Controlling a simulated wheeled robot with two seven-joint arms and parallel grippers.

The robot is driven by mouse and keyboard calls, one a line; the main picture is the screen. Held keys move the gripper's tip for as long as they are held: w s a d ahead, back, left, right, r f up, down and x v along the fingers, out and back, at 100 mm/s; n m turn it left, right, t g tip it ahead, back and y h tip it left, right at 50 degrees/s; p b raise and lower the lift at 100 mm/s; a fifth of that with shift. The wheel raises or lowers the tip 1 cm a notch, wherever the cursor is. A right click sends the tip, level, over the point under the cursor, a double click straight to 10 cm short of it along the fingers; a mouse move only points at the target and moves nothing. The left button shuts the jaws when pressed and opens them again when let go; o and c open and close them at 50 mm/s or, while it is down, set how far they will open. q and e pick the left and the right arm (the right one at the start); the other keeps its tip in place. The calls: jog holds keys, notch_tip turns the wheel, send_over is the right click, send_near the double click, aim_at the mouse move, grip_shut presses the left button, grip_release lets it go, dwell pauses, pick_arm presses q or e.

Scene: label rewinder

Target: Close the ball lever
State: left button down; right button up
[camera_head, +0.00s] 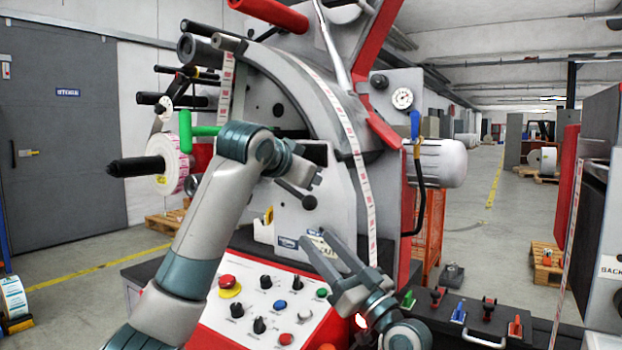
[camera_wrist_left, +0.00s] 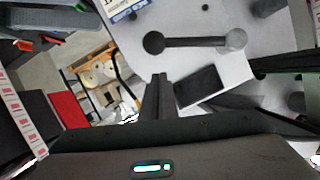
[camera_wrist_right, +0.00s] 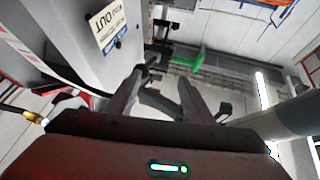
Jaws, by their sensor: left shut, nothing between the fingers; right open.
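The ball lever (camera_head: 294,193) is a short dark rod with a dark ball at its lower right end, on the grey front of the machine in the head view. In the left wrist view the ball lever (camera_wrist_left: 195,42) lies nearly level, with a dark ball at left and a grey ball at right. My left gripper (camera_head: 317,176) is shut and empty, close to the lever. Its closed fingers (camera_wrist_left: 160,76) show just below the rod, apart from it in that picture. My right gripper (camera_head: 320,240) is open, lower, in front of the machine. Its spread fingers (camera_wrist_right: 158,82) hold nothing visible.
The control panel (camera_head: 265,310) with buttons and knobs lies below my arms. A printed label strip (camera_head: 352,150) runs down the machine beside the grippers. A green bar (camera_head: 203,131) and a label roll (camera_head: 172,164) stick out at left.

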jog(key=s+a+f+n+g, duration=0.1)
jog(key=s+a+f+g, duration=0.2)
jog(key=s+f, duration=0.7)
jog(key=s+a+f+n+g, duration=0.15)
jog(key=s+a+f, duration=0.25)
jog(key=s+f, duration=0.65)
jog(key=s+d+f+m+g+h, duration=0.1)
jog(key=s+d+f+m+h, duration=0.2)
jog(key=f, duration=0.6)
jog(key=s+d+f+m+g+h, duration=0.1)
jog(key=s+d+f+m+h, duration=0.15)
jog(key=s+f, duration=0.45)
jog(key=s+d+f+g+h, duration=0.1)
jog(key=s+d+f+h, duration=0.1)
jog(key=s+f, duration=0.4)
jog(key=s+d+f+m+g+h, duration=0.1)
jog(key=s+d+f+h, duration=0.2)
jog(key=f, duration=0.6)
jog(key=s+d, duration=0.2)
jog(key=s, duration=0.1)
jog(key=shift+g, duration=0.35)
jog(key=shift+s+d+f, duration=0.1)
jog(key=shift+d+f, duration=0.05)
pick_arm(q)
jog(key=shift+f+p, duration=0.3)
jog(key=shift+p, duration=0.25)
pick_arm(e)
jog(key=shift+s+d+f+g+h, duration=0.35)
jog(key=shift+s+d+f+g, duration=0.3)
jog(key=shift+s+f+g, duration=0.3)
